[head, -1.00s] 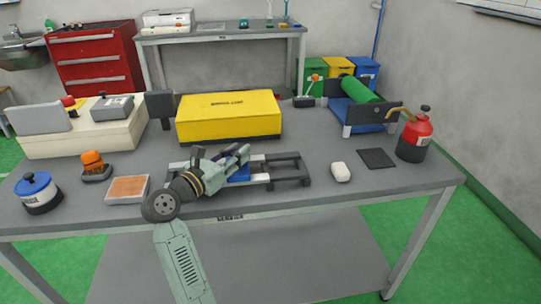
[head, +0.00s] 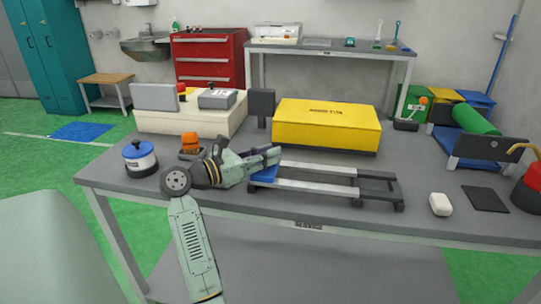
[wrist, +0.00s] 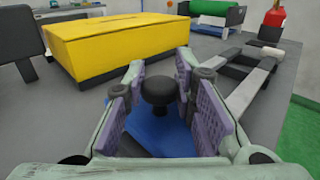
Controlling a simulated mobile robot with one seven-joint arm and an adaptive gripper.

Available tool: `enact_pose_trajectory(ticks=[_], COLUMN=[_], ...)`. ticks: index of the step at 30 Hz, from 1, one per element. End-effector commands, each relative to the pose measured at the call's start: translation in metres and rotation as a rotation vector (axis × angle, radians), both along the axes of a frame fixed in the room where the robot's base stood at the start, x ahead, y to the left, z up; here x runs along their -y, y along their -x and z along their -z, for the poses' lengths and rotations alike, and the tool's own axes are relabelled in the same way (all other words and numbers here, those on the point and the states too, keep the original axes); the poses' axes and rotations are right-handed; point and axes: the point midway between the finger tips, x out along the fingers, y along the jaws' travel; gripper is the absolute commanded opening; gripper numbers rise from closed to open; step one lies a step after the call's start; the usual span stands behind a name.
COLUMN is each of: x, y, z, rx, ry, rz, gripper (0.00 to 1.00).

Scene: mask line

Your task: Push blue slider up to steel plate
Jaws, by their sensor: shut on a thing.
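The blue slider (head: 264,175) sits at the left part of a rail frame with two pale rails (head: 315,187) on the workbench. My gripper (head: 272,156) reaches over it from the left. In the wrist view the slider's blue body (wrist: 155,130) lies below the fingers, and its black knob (wrist: 158,90) stands between the purple finger pads. My gripper (wrist: 160,100) is shut on this knob. The rails run clear to the right of the slider, up to dark cross bars (head: 378,190). I cannot make out the steel plate; my gripper and arm cover the frame's left end.
A yellow box (head: 325,125) stands behind the rails. A blue-lidded pot (head: 140,158) and an orange-topped item (head: 190,145) are to the left. A white block (head: 440,204) and a dark mat (head: 486,198) lie to the right. The bench's front edge (head: 320,226) is close.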

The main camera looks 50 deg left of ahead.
Motion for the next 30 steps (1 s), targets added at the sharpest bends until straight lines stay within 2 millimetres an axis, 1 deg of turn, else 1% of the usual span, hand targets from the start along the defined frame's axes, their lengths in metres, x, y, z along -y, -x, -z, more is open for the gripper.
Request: enact_pose_trajectory(ticks=[1, 4, 5, 13, 23, 26, 29, 30], x=[-0.005, -0.005, -0.005, -0.004, -0.003, -0.005, -0.008, -0.010], y=[0.004, 0.004, 0.004, 0.003, 0.003, 0.012, 0.028, 0.037], z=[0.001, 0.001, 0.001, 0.000, 0.000, 0.000, 0.000, 0.000], rx=[0.000, -0.001, -0.001, 0.001, 0.000, 0.001, 0.001, 0.000], ry=[0.002, 0.003, 0.003, 0.002, 0.001, 0.001, 0.001, 0.001], rz=[-0.013, -0.015, -0.015, -0.012, -0.008, -0.009, -0.012, -0.013], gripper=[0.00, 0.00, 0.25, 0.43, 0.44, 0.44, 0.44, 0.44])
